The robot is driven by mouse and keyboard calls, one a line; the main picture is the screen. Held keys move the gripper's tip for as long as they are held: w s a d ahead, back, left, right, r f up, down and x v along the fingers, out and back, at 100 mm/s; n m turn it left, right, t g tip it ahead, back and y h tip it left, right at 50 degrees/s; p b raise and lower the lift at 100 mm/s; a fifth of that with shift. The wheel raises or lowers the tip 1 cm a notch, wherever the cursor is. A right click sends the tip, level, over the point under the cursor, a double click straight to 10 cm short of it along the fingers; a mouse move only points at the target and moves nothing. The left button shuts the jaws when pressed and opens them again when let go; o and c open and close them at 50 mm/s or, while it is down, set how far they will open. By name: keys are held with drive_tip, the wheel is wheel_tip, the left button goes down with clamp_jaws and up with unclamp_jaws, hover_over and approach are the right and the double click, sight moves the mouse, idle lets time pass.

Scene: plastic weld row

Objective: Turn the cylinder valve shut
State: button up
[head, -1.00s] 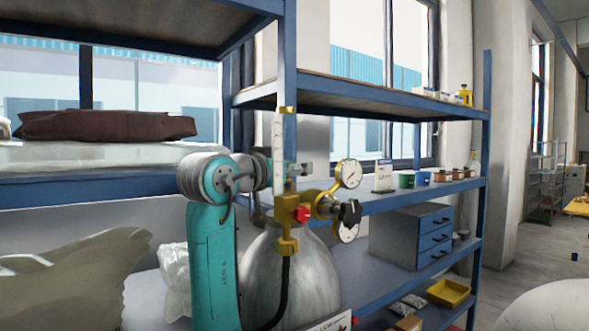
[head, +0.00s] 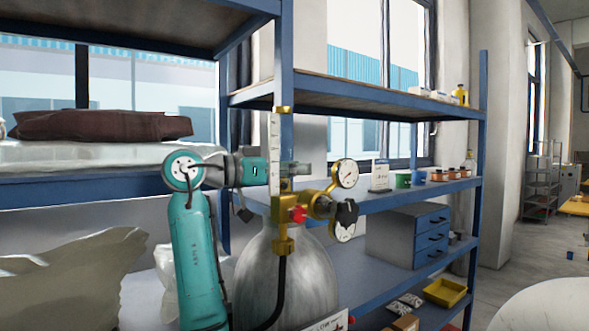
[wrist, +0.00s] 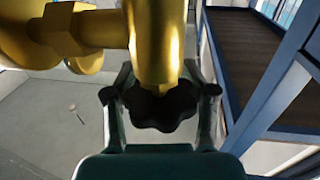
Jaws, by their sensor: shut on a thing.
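In the wrist view, a dark lobed valve handwheel (wrist: 160,108) sits at the end of a brass valve body (wrist: 157,45). My gripper (wrist: 160,94) has one finger on each side of the handwheel and is shut on it. In the head view, my gripper (head: 296,168) is partly hidden behind the upright flowmeter tube (head: 275,160), and the handwheel cannot be made out.
A black knob (head: 347,212) and a red part (head: 298,214) stick out from the regulator. A black hose (head: 282,275) hangs down the cylinder's front. A blue shelf post (head: 285,60) and upper shelf (head: 370,108) are close by. A drawer box (head: 400,235) stands right.

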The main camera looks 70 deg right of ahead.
drive_tip(key=shift+g, duration=0.3)
drive_tip(key=o, duration=1)
drive_tip(key=shift+w+a, duration=0.1)
drive_tip(key=v, duration=1.2)
drive_tip(key=shift+r, duration=0.15)
